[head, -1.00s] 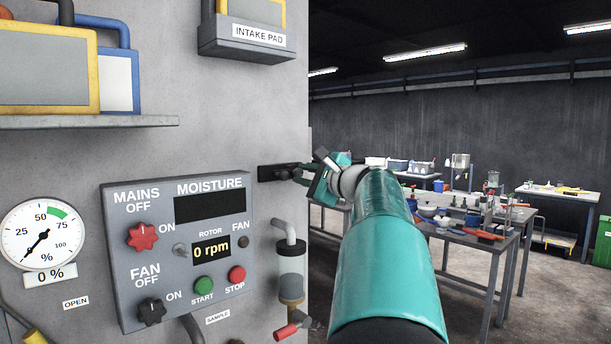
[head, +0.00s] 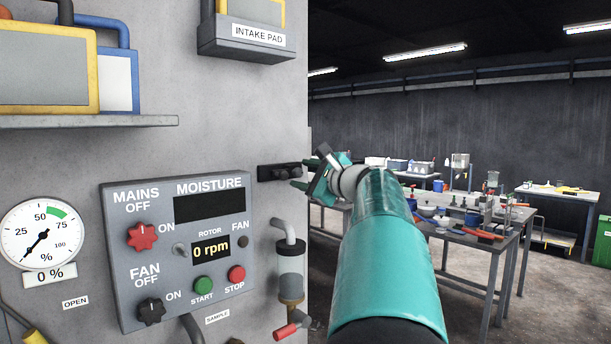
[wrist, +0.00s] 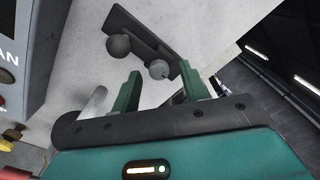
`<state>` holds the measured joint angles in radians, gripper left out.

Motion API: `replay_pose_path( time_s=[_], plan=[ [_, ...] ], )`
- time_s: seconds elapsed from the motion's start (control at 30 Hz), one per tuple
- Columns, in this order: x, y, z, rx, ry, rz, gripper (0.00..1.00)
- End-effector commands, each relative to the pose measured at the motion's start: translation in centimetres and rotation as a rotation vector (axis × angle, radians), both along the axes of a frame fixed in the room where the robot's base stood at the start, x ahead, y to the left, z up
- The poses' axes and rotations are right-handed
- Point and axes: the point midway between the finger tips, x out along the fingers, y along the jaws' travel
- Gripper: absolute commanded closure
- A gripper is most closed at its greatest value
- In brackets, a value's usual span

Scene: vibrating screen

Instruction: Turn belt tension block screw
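The belt tension block appears to be the dark plate (wrist: 143,35) on the grey machine wall in the wrist view. It carries a dark round knob (wrist: 118,46) and a lighter grey round head (wrist: 159,69), which looks like the screw. My gripper (wrist: 160,88) is open, with its two green fingers apart and nothing between them. The grey head lies just beyond the fingertips, between their lines, with a visible gap. In the head view the block (head: 279,172) is at the wall's right edge, and my gripper (head: 311,170) is beside its right end.
The control panel (head: 180,250) with knobs and buttons is left of the block; its display reads 0 rpm. A glass cylinder with a red-handled valve (head: 290,275) sits below the block. Worktables (head: 455,235) stand far behind at right.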

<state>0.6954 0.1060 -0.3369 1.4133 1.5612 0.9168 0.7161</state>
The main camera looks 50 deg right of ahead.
Motion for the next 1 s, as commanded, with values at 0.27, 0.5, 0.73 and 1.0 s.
replay_pose_path(
  time_s=[0.27, 0.5, 0.73, 1.0],
  plan=[
    [-0.5, 0.1, 0.0, -0.001, 0.000, 0.001, 0.55],
    [-4.6, 0.5, 0.1, 0.000, -0.002, -0.001, 0.55],
    [-9.7, 1.2, 0.1, -0.001, -0.002, 0.000, 0.55],
    [-13.3, 1.5, 0.0, 0.000, 0.001, -0.001, 0.55]
  ],
)
